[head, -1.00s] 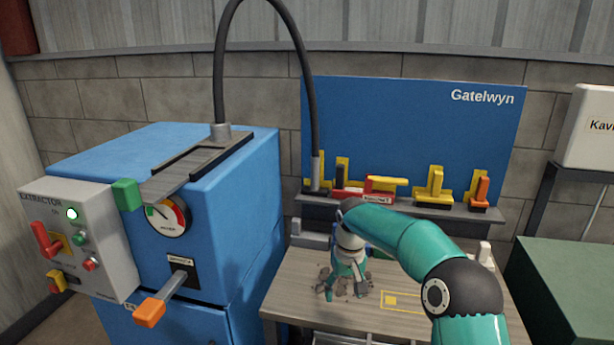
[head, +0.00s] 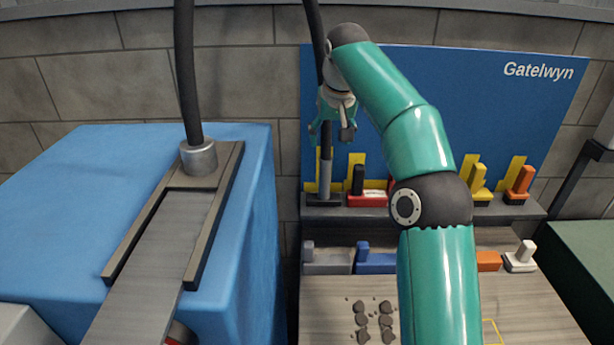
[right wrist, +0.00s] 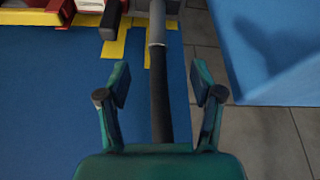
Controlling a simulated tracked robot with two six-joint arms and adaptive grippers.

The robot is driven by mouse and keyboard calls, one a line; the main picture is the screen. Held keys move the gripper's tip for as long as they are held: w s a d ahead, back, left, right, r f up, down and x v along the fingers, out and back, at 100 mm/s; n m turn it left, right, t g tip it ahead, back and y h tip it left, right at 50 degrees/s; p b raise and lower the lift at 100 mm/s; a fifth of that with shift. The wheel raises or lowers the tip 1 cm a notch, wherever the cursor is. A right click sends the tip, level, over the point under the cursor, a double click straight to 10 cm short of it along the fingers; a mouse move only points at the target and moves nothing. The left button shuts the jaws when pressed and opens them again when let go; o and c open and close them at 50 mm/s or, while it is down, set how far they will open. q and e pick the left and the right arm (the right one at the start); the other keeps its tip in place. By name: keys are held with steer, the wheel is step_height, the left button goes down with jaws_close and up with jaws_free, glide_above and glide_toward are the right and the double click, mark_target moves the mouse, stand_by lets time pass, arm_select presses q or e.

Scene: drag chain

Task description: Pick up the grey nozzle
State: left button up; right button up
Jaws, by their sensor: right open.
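The grey nozzle (head: 326,174) stands upright on the shelf at the left end of the blue panel, on the lower end of a black hose (head: 316,40). My right gripper (head: 331,132) is open and empty, just above the nozzle and near the hose in the head view. In the right wrist view, the nozzle (right wrist: 157,22) is at the top, beyond the fingertips. The hose (right wrist: 160,100) runs down the picture between the open fingers of the right gripper (right wrist: 160,82); its depth relative to them is unclear. My left gripper is out of view.
The shelf (head: 425,212) also holds yellow, red, black and orange pieces close to the nozzle. A blue cabinet (head: 258,215) with a grey sloping slide (head: 160,250) stands at left. Dark lumps (head: 372,322) and coloured blocks lie on the table below.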

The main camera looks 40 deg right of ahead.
mark_target(324, 173)
steer(key=b+x, duration=0.1)
steer(key=x, duration=1)
steer(key=shift+w+d, duration=0.1)
steer(key=shift+d, duration=0.05)
steer(key=shift+d+p+x, duration=0.15)
steer(key=shift+p+x, duration=0.05)
steer(key=shift+x, duration=1.15)
steer(key=shift+d+p+x, duration=0.15)
steer(key=shift+p+x, duration=0.05)
steer(key=shift+x, duration=1.15)
steer(key=shift+w+r, duration=0.15)
steer(key=shift+c, duration=0.2)
jaws_close()
